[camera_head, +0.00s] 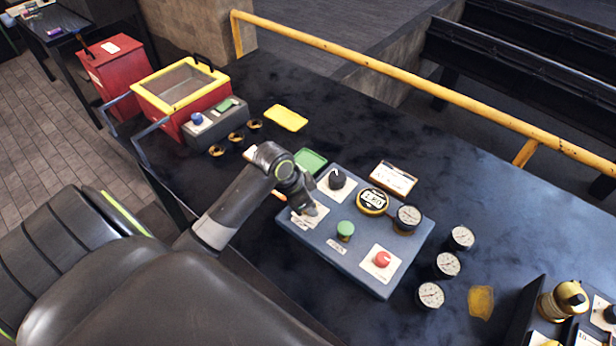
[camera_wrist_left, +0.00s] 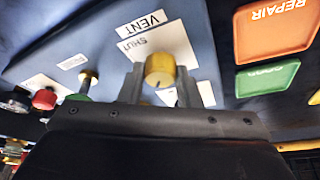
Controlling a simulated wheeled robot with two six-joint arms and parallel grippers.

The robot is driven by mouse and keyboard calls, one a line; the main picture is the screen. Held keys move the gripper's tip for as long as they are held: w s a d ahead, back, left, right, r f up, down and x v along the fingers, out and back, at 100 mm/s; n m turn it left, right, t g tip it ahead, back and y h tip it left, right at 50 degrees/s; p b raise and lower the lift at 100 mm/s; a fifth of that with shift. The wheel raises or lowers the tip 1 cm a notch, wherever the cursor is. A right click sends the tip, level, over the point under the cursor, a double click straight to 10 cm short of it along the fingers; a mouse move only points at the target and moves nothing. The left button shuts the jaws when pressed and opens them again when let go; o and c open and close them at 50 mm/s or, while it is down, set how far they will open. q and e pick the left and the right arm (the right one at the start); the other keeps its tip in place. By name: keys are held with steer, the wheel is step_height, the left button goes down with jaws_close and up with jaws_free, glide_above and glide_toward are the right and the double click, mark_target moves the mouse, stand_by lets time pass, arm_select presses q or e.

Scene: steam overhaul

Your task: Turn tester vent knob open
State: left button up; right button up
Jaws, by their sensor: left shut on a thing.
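The blue-grey tester panel (camera_head: 362,262) lies on the dark bench. In the left wrist view, the brass vent knob (camera_wrist_left: 160,68) stands on a white plate (camera_wrist_left: 170,42) beside printed VENT and SHUT labels. My left gripper (camera_head: 309,207) reaches down over the panel's left part. In the left wrist view its two fingers stand on either side of the knob, shut on it. The gripper hides the knob in the head view. My right gripper is not in view.
On the panel are a black knob (camera_head: 337,180), a green button (camera_head: 345,230), a red button (camera_head: 381,259), a round display (camera_head: 372,201) and a gauge (camera_head: 408,216). Loose gauges (camera_head: 447,265) lie to the right. A yellow rail (camera_head: 400,85) runs behind the bench.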

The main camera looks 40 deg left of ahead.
arm_select(q)
steer(key=n+p, duration=0.1)
steer(key=p, duration=0.1)
steer(key=n+y+p, duration=0.1)
steer(key=n+p, duration=0.1)
steer(key=n+t+y+p, duration=0.1)
steer(key=n+p, duration=0.1)
steer(key=shift+d+r+p, duration=0.2)
steer(key=shift+r+p, duration=0.15)
steer(key=shift+f+n+y+p, duration=0.2)
steer(key=shift+n+y+p, duration=0.3)
steer(key=shift+n+p, duration=0.8)
steer(key=o, duration=1)
steer(key=shift+f, duration=0.1)
steer(key=shift+c, duration=0.2)
steer(key=shift+s+r, duration=0.2)
steer(key=shift+r, duration=0.25)
steer(key=b+v, duration=0.1)
steer(key=v, duration=1.5)
steer(key=shift+r+b, duration=0.25)
steer(key=shift+b, duration=0.05)
